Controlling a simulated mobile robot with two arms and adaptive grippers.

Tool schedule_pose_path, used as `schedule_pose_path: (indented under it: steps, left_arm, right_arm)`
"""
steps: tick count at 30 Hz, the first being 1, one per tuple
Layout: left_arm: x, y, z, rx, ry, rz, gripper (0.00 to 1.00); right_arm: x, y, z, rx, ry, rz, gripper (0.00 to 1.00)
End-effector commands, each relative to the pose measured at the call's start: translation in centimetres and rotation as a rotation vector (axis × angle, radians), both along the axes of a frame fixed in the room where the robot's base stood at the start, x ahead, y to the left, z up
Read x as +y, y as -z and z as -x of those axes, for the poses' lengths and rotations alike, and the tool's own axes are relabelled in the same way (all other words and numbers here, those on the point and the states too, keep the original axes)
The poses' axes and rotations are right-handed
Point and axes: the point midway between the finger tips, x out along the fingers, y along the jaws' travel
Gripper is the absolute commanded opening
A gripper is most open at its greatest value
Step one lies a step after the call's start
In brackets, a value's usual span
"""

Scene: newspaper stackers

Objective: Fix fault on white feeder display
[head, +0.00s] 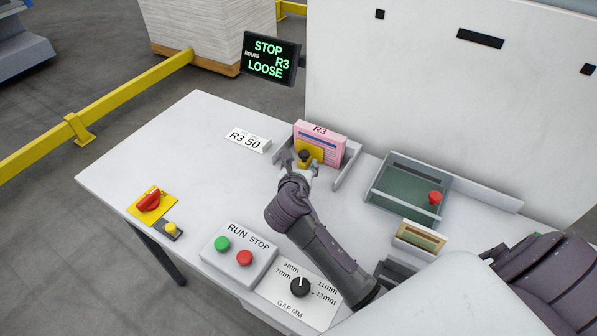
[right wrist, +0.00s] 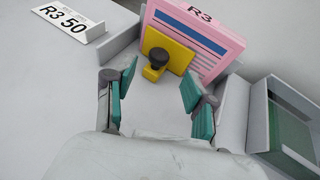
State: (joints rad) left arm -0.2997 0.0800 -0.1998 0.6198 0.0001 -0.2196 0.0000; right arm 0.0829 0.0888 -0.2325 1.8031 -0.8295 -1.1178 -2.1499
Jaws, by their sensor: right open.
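The display (head: 271,59) is a dark screen with green text reading STOP, ROUTE R3, LOOSE. A pink R3 bundle (head: 323,137) stands upright in a grey holder (head: 349,165); it also shows in the right wrist view (right wrist: 205,30). A yellow plate with a black knob (right wrist: 156,60) stands against its front. My right gripper (head: 300,163) is open in front of the knob. In the right wrist view its teal fingers (right wrist: 158,86) are apart on either side, nearer the camera than the knob. My left gripper is not in view.
A R3 50 label (head: 248,140) lies left of the holder. A red rotary switch (head: 149,200), RUN/STOP box (head: 239,254) and gap dial (head: 300,287) line the front. A green-windowed tray (head: 404,199) stands right.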

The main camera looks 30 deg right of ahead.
Motion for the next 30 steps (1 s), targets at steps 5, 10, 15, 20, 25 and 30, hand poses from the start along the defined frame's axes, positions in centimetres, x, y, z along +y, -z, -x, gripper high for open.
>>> schedule_pose_path:
  steps: [5, 10, 15, 20, 25, 30]
  left_arm:
    - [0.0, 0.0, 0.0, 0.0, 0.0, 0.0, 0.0]
    - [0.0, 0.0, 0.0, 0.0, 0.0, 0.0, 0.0]
    - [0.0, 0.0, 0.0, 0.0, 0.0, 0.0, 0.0]
    - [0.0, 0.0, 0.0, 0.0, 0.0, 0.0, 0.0]
    - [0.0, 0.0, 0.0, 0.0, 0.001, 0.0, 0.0]
    - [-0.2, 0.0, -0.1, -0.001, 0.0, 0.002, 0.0]
  right_arm:
    - [2.0, -1.3, 2.5, -0.001, -0.002, -0.003, 0.55]
    - [2.9, -2.0, 3.8, 0.0, -0.001, 0.0, 0.55]
    - [3.1, -2.2, 4.1, 0.0, 0.0, 0.0, 0.55]
    - [3.1, -2.1, 4.1, 0.0, 0.0, 0.0, 0.55]
    - [3.1, -2.1, 4.1, 0.0, 0.0, 0.0, 0.55]
    - [3.1, -2.1, 4.1, 0.0, 0.0, 0.0, 0.55]
